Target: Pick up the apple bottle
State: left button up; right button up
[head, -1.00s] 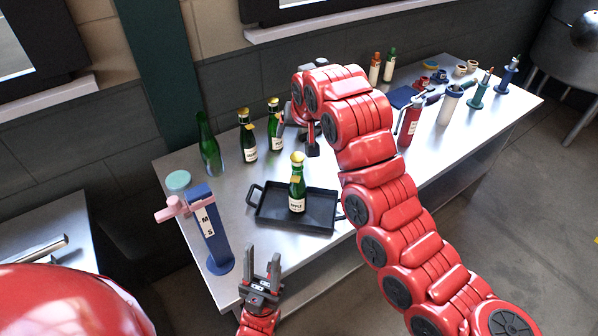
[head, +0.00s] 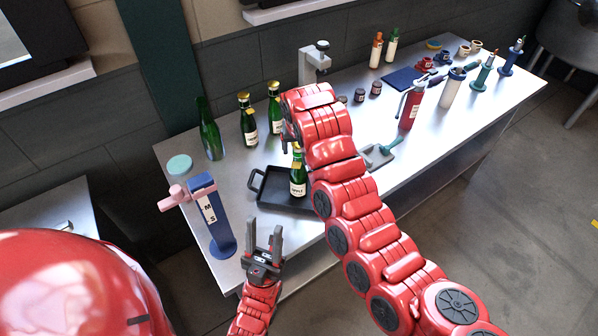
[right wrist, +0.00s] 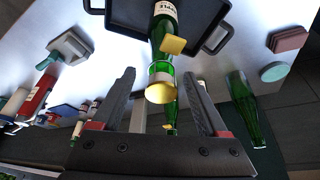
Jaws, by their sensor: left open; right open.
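The apple bottle (head: 298,182), green with a white label and gold top, stands on the black tray (head: 268,198). In the right wrist view, the apple bottle (right wrist: 161,50) points its gold top toward my right gripper (right wrist: 162,95). That gripper is open, with the gold top showing between its spread fingers; I see no contact. In the head view, my right arm covers part of the tray and most of the right gripper. My left gripper (head: 265,247) is open and empty at the table's front edge, below the tray.
Two green bottles with gold tops (head: 248,122) (head: 274,110) and a plain green bottle (head: 209,131) stand behind the tray. A blue stand (head: 212,215) is at left. A red bottle (head: 411,106) and several tools fill the right side.

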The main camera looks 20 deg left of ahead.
aim_at(299, 171)
jog(key=shift+w+a+f+p, duration=0.1)
jog(key=shift+w+f+p, duration=0.15)
jog(key=shift+f+p, duration=0.1)
jog(key=p+x, duration=0.2)
jog(key=x, duration=0.1)
jog(key=shift+w+a+f+p, duration=0.15)
jog(key=shift+w+f+p, duration=0.05)
jog(key=shift+f+p, duration=0.1)
jog(key=shift+w+a+f, duration=0.1)
jog(key=shift+w+f, duration=0.15)
jog(key=shift+f, duration=0.25)
grip_shut()
dwell(0.7)
